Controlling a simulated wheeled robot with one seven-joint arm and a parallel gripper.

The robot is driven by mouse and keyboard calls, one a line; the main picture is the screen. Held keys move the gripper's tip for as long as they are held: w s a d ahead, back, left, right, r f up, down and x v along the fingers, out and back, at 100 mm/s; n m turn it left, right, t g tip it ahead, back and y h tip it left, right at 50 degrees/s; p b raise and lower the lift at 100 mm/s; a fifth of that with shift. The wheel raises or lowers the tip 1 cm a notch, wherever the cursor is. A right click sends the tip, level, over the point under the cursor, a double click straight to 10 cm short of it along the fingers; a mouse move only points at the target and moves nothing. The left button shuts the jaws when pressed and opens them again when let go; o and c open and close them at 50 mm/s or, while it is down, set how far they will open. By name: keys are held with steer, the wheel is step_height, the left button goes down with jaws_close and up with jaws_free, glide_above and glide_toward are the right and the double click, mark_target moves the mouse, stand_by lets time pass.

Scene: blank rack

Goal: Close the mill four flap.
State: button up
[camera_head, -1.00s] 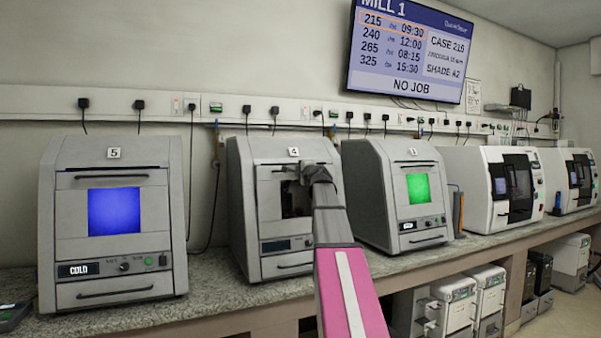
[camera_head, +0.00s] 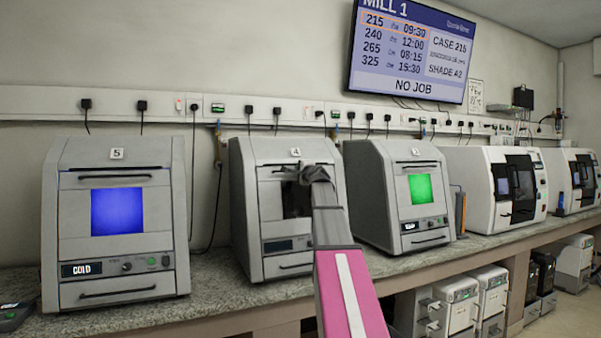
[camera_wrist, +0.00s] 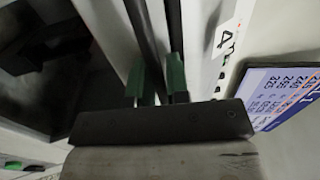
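Mill four (camera_head: 268,220) is a grey box with a "4" label on top, in the middle of the head view. Its flap (camera_head: 270,200) has a dark window (camera_head: 296,199) and a handle along its top edge. The flap looks flush or nearly flush with the front; my arm hides its right part. My gripper (camera_head: 300,174) is at the handle. In the wrist view its two green fingertips (camera_wrist: 160,85) are a small gap apart, with the dark handle bar (camera_wrist: 146,30) running between them. The "4" label (camera_wrist: 223,38) is just right of the fingers.
Mill five (camera_head: 115,225) with a blue window stands left, and a mill with a green window (camera_head: 400,200) stands close on the right. White machines (camera_head: 495,190) stand further right. A wall screen (camera_head: 408,50) hangs above. Bare counter (camera_head: 215,270) shows between mills five and four.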

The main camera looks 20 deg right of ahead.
steer(key=shift+f, duration=0.1)
steer(key=s, duration=1)
steer(key=shift+s+d+f, duration=0.35)
steer(key=shift+s+d, duration=0.05)
steer(key=shift+d, duration=0.05)
